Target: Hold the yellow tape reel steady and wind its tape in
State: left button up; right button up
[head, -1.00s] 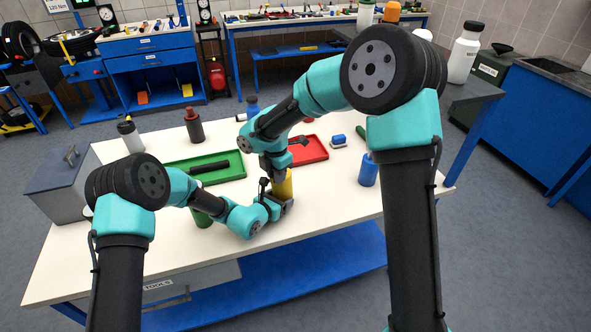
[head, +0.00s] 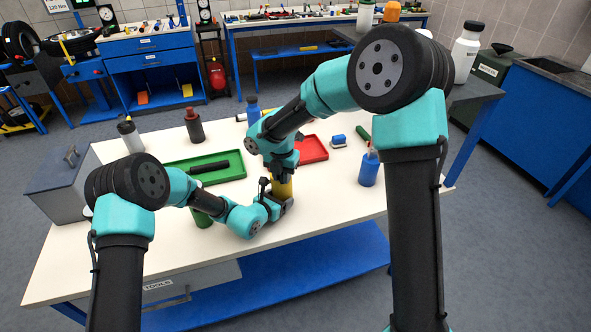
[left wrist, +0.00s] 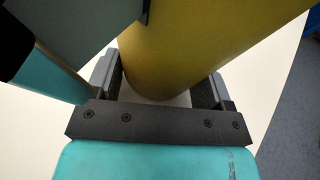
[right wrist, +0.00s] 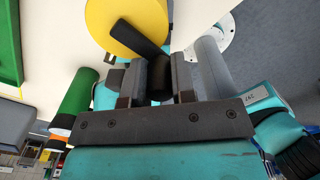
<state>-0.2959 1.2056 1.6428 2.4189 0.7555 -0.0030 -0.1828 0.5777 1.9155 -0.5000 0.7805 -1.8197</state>
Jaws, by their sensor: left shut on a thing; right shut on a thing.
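The yellow tape reel (head: 283,188) stands upright on the white table, partly covered by my arms. My left gripper (head: 279,206) is shut around its lower part; in the left wrist view the reel's yellow side (left wrist: 190,50) sits between the fingers. My right gripper (head: 279,174) is above the reel. In the right wrist view the reel's round yellow top (right wrist: 110,22) carries a black crank arm (right wrist: 140,38), and my right gripper (right wrist: 157,80) is shut on the dark knob at its end. I cannot make out any tape.
A green tray (head: 230,174) and a red tray (head: 316,150) lie behind the reel. A blue bottle (head: 368,169) stands to the right, with a blue block (head: 339,139) behind it. A green cylinder (head: 202,218) is beside my left arm. A grey toolbox (head: 62,178) is at the left edge.

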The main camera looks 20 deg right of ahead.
jog(key=n, duration=0.2)
jog(key=d+n, duration=0.1)
jog(key=shift+s+f, duration=0.1)
jog(key=shift+f, duration=0.15)
jog(key=o, duration=0.8)
jog(key=shift+c, duration=0.2)
jog(key=shift+r, duration=0.15)
jog(key=shift+r, duration=3.45)
jog(key=n, duration=0.2)
jog(key=r+n, duration=0.1)
jog(key=n, duration=0.2)
jog(key=shift+a+r+n, duration=0.3)
jog(key=shift+r, duration=0.1)
jog(key=shift+f, duration=0.1)
jog(key=shift+f, duration=4.45)
